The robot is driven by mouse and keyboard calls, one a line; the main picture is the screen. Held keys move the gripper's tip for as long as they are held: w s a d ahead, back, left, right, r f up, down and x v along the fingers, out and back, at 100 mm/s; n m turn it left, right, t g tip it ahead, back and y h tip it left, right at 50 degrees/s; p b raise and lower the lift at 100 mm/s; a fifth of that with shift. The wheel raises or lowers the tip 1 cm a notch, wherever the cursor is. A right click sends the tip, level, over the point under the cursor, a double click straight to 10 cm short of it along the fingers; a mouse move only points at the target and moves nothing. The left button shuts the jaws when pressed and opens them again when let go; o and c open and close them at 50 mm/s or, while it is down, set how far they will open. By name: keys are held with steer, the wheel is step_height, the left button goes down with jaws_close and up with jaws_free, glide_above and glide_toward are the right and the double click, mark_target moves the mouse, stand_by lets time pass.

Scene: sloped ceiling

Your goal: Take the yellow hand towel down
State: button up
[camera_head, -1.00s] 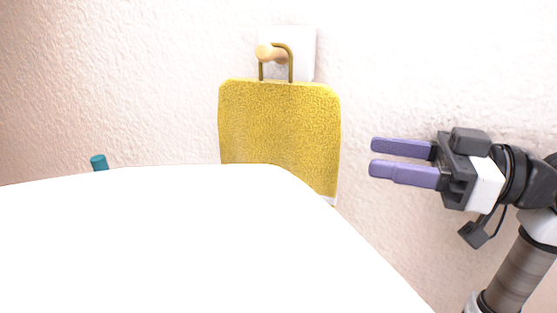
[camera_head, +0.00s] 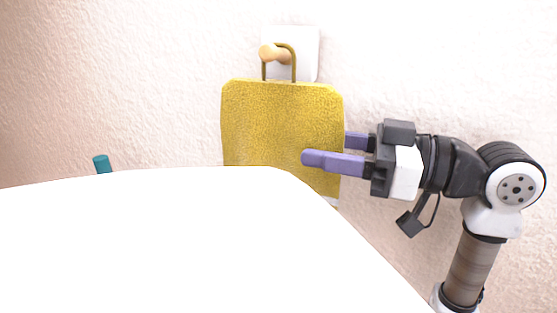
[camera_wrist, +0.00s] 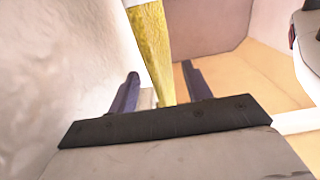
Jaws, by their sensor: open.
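The yellow hand towel (camera_head: 275,120) hangs by its loop (camera_head: 293,65) from a wooden peg (camera_head: 268,53) on a white wall plate (camera_head: 307,60). Its lower left part is hidden in the head view. My gripper (camera_head: 325,150) is open at the towel's right edge. The near finger is in front of the towel; the tip of the far finger is hidden behind it. In the wrist view, the towel (camera_wrist: 152,45) shows edge-on between the two spread fingers of my gripper (camera_wrist: 160,90). I cannot tell whether either finger touches it.
A large white surface (camera_head: 190,240) fills the lower left of the head view. A small teal cylinder (camera_head: 102,164) shows above its far edge. The textured wall (camera_head: 450,70) is close behind the towel. In the wrist view, an orange-brown floor (camera_wrist: 235,90) lies to the right.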

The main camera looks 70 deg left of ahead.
jaws_close()
steer(key=shift+w+r+p, duration=0.1)
steer(key=shift+r+p, duration=1)
steer(key=shift+r, duration=0.35)
steer(key=s+d, duration=0.5)
steer(key=d, duration=0.1)
steer(key=shift+s+d+b, duration=0.25)
steer(key=shift+d+b, duration=0.05)
steer(key=shift+d, duration=0.05)
stand_by(0.5)
